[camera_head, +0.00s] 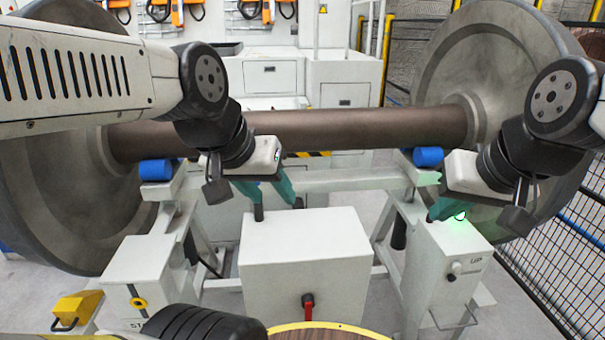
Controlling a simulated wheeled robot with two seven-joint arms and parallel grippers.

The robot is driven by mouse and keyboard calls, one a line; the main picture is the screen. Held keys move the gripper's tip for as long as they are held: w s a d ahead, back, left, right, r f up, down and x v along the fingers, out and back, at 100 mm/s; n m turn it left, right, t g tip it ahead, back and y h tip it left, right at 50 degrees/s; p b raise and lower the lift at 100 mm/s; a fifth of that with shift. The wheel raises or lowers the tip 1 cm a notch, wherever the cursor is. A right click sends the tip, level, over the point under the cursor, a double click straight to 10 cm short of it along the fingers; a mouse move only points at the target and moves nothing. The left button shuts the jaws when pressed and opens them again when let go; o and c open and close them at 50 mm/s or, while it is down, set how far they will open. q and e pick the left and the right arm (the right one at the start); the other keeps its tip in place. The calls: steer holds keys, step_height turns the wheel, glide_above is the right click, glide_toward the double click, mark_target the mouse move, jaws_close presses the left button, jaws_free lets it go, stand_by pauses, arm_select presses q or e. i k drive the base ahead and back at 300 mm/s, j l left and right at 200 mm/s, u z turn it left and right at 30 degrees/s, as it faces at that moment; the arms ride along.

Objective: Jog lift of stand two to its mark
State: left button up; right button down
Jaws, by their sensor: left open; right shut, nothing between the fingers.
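A wheelset with a brown axle (300,130) and two large grey wheels lies across white stands. On the right, a white control box (432,270) has a label that seems to read "UP", a small knob (456,267) and a glowing green light (460,217) at its top. My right gripper (436,216) is shut and empty at the top of this box, close to the green light; I cannot tell whether it touches. My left gripper (278,208) is open and empty, fingers down, behind the central white box's back edge. No mark is clearly visible.
The central white box (305,250) has a red handle (308,305). Another white box (140,270) with a yellow-ringed button stands left. Blue rollers (156,170) sit on the stand tops. A yellow block (76,308) lies lower left. Mesh fence (560,270) bounds the right.

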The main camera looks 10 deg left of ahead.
mark_target(452, 278)
steer(key=i+j+z, duration=0.1)
steer(key=j+z, duration=0.3)
steer(key=j, duration=0.3)
steer(key=j+z, duration=0.35)
steer(key=j, duration=0.35)
